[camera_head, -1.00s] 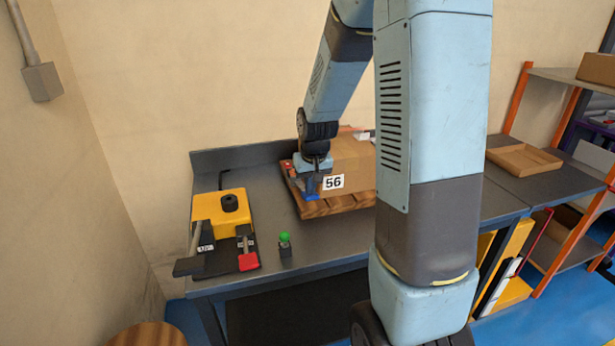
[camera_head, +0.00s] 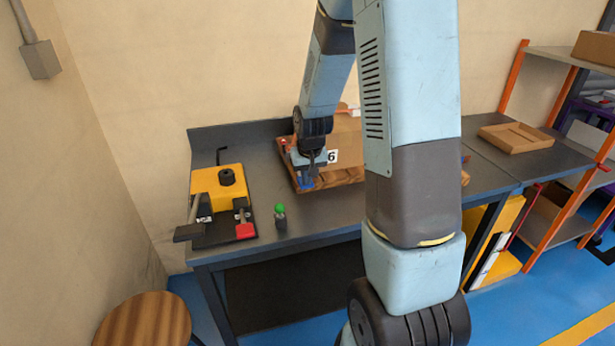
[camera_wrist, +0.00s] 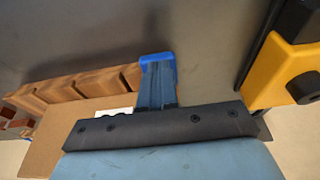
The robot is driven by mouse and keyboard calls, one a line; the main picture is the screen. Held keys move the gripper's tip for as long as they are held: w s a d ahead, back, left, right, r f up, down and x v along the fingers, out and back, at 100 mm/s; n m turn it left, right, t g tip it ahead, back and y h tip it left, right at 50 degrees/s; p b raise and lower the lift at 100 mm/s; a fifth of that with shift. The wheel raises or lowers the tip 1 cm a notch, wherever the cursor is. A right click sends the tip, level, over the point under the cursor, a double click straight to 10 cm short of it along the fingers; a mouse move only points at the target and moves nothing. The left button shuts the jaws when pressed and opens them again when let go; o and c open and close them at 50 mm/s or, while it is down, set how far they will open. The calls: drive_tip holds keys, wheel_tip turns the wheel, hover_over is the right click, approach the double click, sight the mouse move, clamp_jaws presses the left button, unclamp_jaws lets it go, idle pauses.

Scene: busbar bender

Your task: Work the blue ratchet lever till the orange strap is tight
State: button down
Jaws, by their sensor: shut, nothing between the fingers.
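My gripper (camera_head: 308,182) points down at the left front of a brown carton (camera_head: 347,149) on a wooden pallet (camera_head: 345,176). Its fingers (camera_wrist: 158,85) are shut in the wrist view, with a bright blue piece (camera_wrist: 158,60) at their end. I cannot tell whether this blue is the ratchet lever or my fingertips. The carton (camera_wrist: 65,135) and pallet (camera_wrist: 80,88) lie left of the fingers in the wrist view. A small red part (camera_head: 284,145) shows at the pallet's left end. I cannot make out the orange strap; my arm hides part of the carton.
A yellow machine (camera_head: 218,187) with black and red handles stands on the bench's left, also in the wrist view (camera_wrist: 278,70). A green-topped item (camera_head: 280,214) stands near the front edge. A wooden tray (camera_head: 515,138) lies right. A round stool (camera_head: 145,320) stands in front.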

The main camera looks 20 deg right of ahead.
drive_tip(key=shift+s+f, duration=0.35)
drive_tip(key=shift+s, duration=0.05)
drive_tip(key=r, duration=0.4)
drive_tip(key=shift+w+r, duration=0.25)
drive_tip(key=shift+w, duration=0.05)
drive_tip(key=s+r, duration=0.6)
drive_tip(key=r, duration=0.1)
drive_tip(key=shift+a+r, duration=0.2)
drive_tip(key=shift+r, duration=0.15)
drive_tip(key=shift+s, duration=0.1)
